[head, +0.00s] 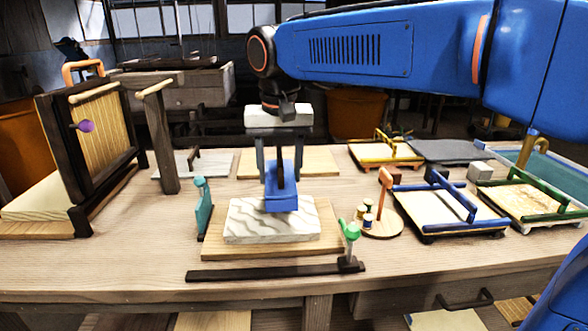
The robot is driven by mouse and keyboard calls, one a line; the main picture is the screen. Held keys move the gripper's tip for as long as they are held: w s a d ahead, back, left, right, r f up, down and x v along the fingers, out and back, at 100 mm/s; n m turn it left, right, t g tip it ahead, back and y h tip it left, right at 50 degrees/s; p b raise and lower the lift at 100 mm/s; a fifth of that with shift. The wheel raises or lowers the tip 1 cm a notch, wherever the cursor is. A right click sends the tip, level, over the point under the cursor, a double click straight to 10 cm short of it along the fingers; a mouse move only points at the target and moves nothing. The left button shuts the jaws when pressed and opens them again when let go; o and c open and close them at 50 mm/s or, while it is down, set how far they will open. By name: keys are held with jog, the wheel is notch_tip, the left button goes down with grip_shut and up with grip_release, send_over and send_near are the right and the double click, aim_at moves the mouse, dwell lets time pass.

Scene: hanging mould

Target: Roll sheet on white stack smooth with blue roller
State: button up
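The white stack (245,229) is a pale slab with wavy grey lines on top, lying on a wooden board (215,250) at the front middle of the bench. The blue roller (281,203) is a blue piece with a dark upright part, over the back right part of the stack. I cannot tell whether it touches the sheet. My gripper (281,178) points straight down, with its two grey fingers on either side of the roller, seemingly shut on it. The sheet's edges cannot be told apart from the stack.
A teal upright piece (203,208) stands left of the board, and a green-topped post (350,240) on a dark bar (265,272) at its front right. Small spools (367,218) and framed trays (448,205) lie right. A tall wooden frame (95,130) stands left.

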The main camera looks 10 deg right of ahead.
jog(key=a, duration=0.3)
jog(key=a+f, duration=0.1)
jog(key=a, duration=0.6)
jog(key=shift+w+a+f, duration=0.15)
jog(key=shift+a+f, duration=0.1)
jog(key=shift+f, duration=1.55)
jog(key=shift+f, duration=0.65)
jog(key=shift+d+f, duration=0.2)
jog(key=shift+d, duration=2.1)
jog(key=shift+d+r, duration=0.2)
jog(key=shift+d, duration=1.35)
jog(key=shift+d+r, duration=0.2)
jog(key=shift+d, duration=1.3)
jog(key=shift+d, duration=0.15)
